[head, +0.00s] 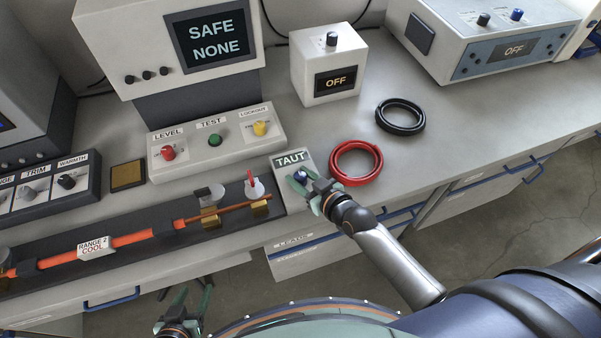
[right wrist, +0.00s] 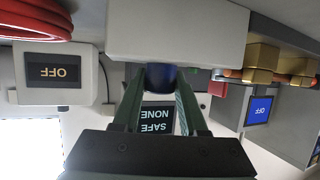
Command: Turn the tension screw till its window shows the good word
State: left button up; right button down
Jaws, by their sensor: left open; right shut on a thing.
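The tension screw is a dark blue knob (head: 301,174) on a small pale block (head: 279,164) at the right end of the cable rig. The window (head: 291,159) on the block reads TAUT. My right gripper (head: 308,184) is shut on the knob. In the right wrist view the blue knob (right wrist: 160,77) sits between the two green fingers. My left gripper (head: 182,310) is open and empty, low in the head view in front of the bench.
An orange cable (head: 140,237) lies along the black rig to the left. A red coil (head: 356,162) and a black coil (head: 400,116) lie right of the block. A control box (head: 217,150) stands behind, below a screen (head: 211,38) reading SAFE NONE. A small box (head: 328,65) shows OFF.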

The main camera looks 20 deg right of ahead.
dwell(0.3)
jog(key=shift+c, duration=2.2)
grip_release()
jog(key=shift+s, duration=0.1)
jog(key=v, duration=1.2)
jog(key=shift+s, duration=0.25)
jog(key=shift+a, duration=0.1)
jog(key=s+f+m+g+h, duration=0.1)
jog(key=s+f+g+h, duration=0.1)
jog(key=s+f, duration=0.5)
notch_tip(320, 180, down, 4)
jog(key=shift+s+r+m+g, duration=0.2)
jog(key=shift+s+m+g, duration=0.2)
jog(key=shift+g, duration=0.2)
jog(key=shift+a, duration=0.1)
